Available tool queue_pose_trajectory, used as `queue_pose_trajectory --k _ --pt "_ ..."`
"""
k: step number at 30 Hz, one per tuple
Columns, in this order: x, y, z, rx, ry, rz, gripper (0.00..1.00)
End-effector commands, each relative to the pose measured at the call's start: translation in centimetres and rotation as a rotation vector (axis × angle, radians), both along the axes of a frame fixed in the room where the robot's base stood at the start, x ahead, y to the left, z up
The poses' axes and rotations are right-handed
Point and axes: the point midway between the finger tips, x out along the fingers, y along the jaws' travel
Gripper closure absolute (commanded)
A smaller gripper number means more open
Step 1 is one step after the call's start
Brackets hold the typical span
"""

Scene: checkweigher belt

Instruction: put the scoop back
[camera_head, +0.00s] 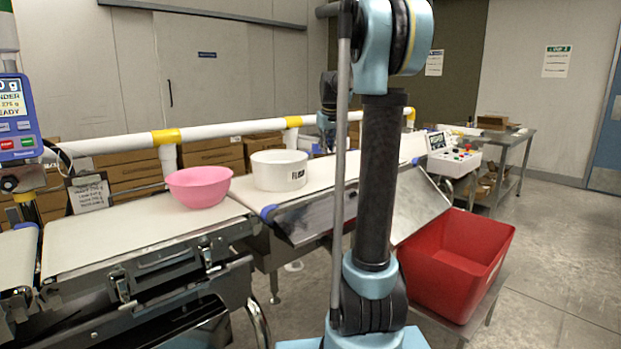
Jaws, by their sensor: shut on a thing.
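I cannot make out a scoop anywhere in this view. My gripper's fingers do not show; a blue and black part of my arm, probably near the wrist, shows over the far side of the belt, and my upright arm link hides what lies behind it. A pink bowl (199,186) sits on the conveyor belt (130,236), near its right end. A white tub (279,170) stands just right of the bowl on the adjoining belt section. I cannot see inside the tub to its bottom.
A white rail (225,132) with yellow joints runs behind the belt. A blue weigher display (17,118) stands at the left edge. A red bin (455,262) is at the right below a sloping metal plate. A control box (453,160) stands behind the bin.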

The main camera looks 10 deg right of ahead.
Motion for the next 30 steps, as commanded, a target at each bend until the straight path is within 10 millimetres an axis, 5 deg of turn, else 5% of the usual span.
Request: queue_pose_trajectory --k 11,21,30 --pt "0.1 2.6 -0.1 0.001 0.0 0.031 1.0" --pt "0.0 2.9 -4.7 0.0 -0.001 0.034 1.0" --pt "0.0 2.9 -6.8 0.0 -0.001 0.034 1.0"
